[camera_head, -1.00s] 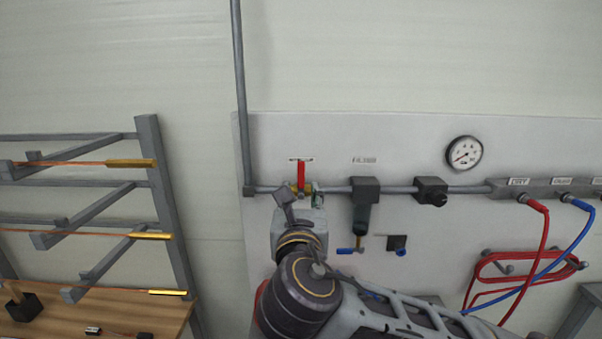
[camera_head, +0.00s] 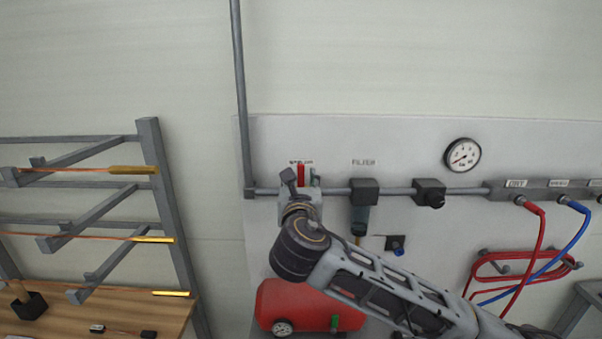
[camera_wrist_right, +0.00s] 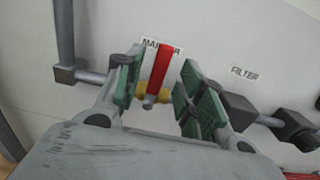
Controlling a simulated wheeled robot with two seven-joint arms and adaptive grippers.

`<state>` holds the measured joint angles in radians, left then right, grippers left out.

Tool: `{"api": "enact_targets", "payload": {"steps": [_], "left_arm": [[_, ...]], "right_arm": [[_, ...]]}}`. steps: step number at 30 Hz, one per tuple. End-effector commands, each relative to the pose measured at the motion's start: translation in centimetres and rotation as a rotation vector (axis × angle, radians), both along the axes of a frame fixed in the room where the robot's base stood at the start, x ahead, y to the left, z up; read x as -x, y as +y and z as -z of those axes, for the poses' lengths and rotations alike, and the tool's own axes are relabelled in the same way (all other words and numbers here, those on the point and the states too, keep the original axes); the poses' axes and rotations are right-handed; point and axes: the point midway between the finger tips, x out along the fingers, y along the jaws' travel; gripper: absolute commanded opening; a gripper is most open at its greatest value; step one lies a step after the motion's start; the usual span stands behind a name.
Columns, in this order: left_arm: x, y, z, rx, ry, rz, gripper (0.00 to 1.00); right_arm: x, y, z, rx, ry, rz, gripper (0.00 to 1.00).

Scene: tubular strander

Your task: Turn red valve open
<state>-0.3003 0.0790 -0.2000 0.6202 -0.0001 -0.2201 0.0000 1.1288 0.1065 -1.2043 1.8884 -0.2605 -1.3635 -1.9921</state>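The red valve handle (camera_wrist_right: 161,70) stands upright on a brass valve body (camera_wrist_right: 153,91) on the grey pipe, in front of a label on the wall panel. In the head view the red handle (camera_head: 301,177) shows just above my right gripper (camera_head: 302,183), which hides the valve body. In the right wrist view my right gripper (camera_wrist_right: 160,92) is open, with its green-padded fingers on either side of the handle. A gap shows between the handle and both fingers. My left gripper is not in view.
A filter (camera_head: 360,211) and a black regulator (camera_head: 429,192) sit on the pipe to the right, below a gauge (camera_head: 462,155). Red hoses (camera_head: 541,240) hang farther right. A red tank (camera_head: 300,306) stands below. A rack (camera_head: 163,190) stands left.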

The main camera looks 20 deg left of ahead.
Motion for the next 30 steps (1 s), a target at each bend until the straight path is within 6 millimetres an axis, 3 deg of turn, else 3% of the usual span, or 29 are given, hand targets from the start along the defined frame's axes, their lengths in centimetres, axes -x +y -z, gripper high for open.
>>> {"api": "enact_targets", "payload": {"steps": [12, 26, 30], "left_arm": [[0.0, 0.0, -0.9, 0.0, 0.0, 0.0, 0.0], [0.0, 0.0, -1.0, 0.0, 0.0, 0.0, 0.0], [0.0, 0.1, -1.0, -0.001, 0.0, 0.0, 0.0]], "right_arm": [[-3.4, 1.0, -0.1, -0.001, 0.0, 0.001, 0.38], [-4.0, 1.1, 0.0, 0.0, 0.0, 0.001, 0.38], [-4.0, 1.1, 0.0, 0.0, 0.0, 0.001, 0.23]]}}
